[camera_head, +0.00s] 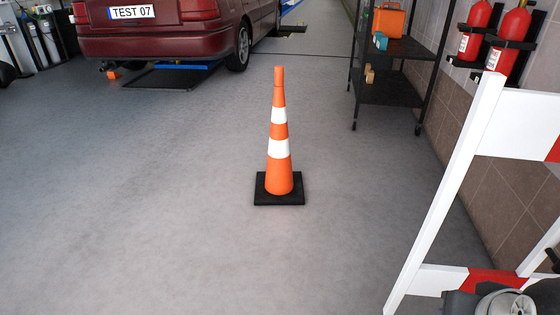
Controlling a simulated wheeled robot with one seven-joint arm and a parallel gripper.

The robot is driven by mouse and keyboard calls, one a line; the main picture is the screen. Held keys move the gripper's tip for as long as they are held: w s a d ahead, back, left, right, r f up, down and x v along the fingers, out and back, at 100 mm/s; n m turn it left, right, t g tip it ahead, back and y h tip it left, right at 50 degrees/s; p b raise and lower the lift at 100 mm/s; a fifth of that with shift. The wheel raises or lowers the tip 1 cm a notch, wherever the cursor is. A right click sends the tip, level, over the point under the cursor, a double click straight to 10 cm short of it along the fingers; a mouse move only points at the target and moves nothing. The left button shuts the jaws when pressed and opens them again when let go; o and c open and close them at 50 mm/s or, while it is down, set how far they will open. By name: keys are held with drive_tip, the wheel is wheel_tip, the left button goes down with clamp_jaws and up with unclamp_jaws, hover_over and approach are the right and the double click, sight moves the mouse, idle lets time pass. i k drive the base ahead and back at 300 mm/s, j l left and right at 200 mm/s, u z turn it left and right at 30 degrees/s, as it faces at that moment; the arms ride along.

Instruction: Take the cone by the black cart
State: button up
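An orange traffic cone (279,134) with two white bands and a square black base stands upright on the grey floor, near the middle of the view. Nothing touches it. The black cart (388,90), an open shelf unit on small wheels, stands behind the cone and to its right, near the wall. It holds an orange case (389,21) on its upper shelf. Part of my arm seems to show at the bottom right corner, but my gripper is not in view.
A dark red car (160,30) stands at the back left. A red and white barrier (450,190) stands at the right. Fire extinguishers (474,32) hang on the right wall. Floor around the middle cone is clear.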

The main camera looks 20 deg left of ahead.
sight(278, 186)
drive_tip(key=i+j+u, duration=0.15)
drive_tip(key=i+j, duration=0.45)
drive_tip(key=i+j+u, duration=0.15)
drive_tip(key=i+j, duration=0.35)
drive_tip(key=i, duration=0.15)
drive_tip(key=i+j, duration=0.35)
drive_tip(key=j, duration=0.15)
drive_tip(key=i+j+u, duration=0.1)
drive_tip(key=i+j, duration=0.3)
drive_tip(key=j, duration=0.1)
